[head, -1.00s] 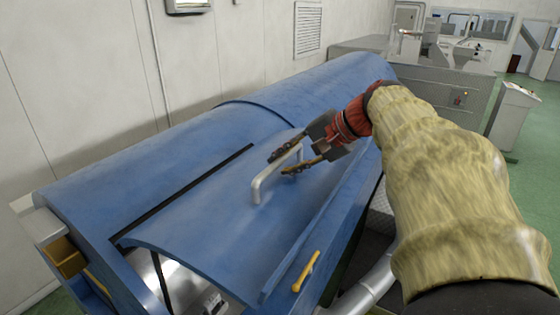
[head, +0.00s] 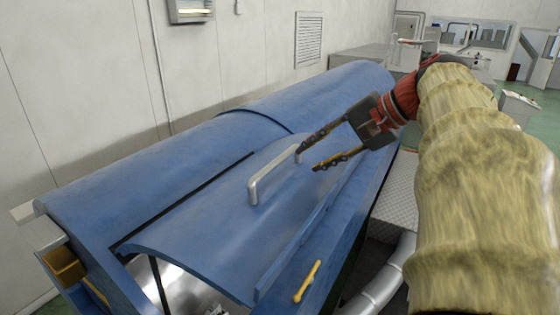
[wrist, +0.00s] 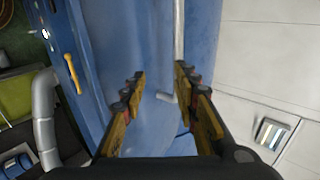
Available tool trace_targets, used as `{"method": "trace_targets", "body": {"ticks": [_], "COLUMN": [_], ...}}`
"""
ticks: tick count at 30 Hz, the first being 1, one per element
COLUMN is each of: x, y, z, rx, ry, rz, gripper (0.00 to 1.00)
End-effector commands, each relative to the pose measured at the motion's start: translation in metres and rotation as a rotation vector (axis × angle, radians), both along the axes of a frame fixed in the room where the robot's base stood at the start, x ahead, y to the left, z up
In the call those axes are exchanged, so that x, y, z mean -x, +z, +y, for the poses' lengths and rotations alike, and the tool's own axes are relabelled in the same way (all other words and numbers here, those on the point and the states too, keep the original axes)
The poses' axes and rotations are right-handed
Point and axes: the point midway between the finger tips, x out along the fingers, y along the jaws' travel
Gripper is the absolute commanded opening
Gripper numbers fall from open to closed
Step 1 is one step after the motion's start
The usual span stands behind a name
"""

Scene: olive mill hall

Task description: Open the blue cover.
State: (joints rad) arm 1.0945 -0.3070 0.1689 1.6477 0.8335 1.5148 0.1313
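The blue cover (head: 215,225) is a curved panel on a long blue machine casing, with a pale bar handle (head: 270,176) on it. A gap at its near left end shows shiny metal inside. My gripper (head: 308,157) is open, its two fingers apart near the far end of the handle, and holds nothing. In the wrist view the handle (wrist: 179,30) runs beside the right finger of my gripper (wrist: 160,70), partly hidden by it. Whether they touch, I cannot tell. The blue surface shows between the fingers.
A yellow handle (head: 307,281) sits on the casing's front side. A silver pipe (head: 380,285) and a grey tread plate (head: 398,190) lie to the right of the casing. A white wall (head: 85,90) stands behind it. Grey machinery (head: 365,62) is at the back.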

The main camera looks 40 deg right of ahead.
Motion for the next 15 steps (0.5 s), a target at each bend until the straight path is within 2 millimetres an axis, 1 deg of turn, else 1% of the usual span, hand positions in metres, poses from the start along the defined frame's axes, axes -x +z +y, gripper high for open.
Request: {"method": "trace_targets", "body": {"ticks": [3,6,15], "x": [0.0092,0.0131,0.0145], "y": [0.0089,0.0124,0.0138], "z": [-0.004,-0.0053,-0.0053], "rx": [0.001,0.001,0.0], "ry": [-0.001,-0.001,0.0], "rz": [0.0,0.0,0.0], "gripper": [0.3,0.3,0.3]}}
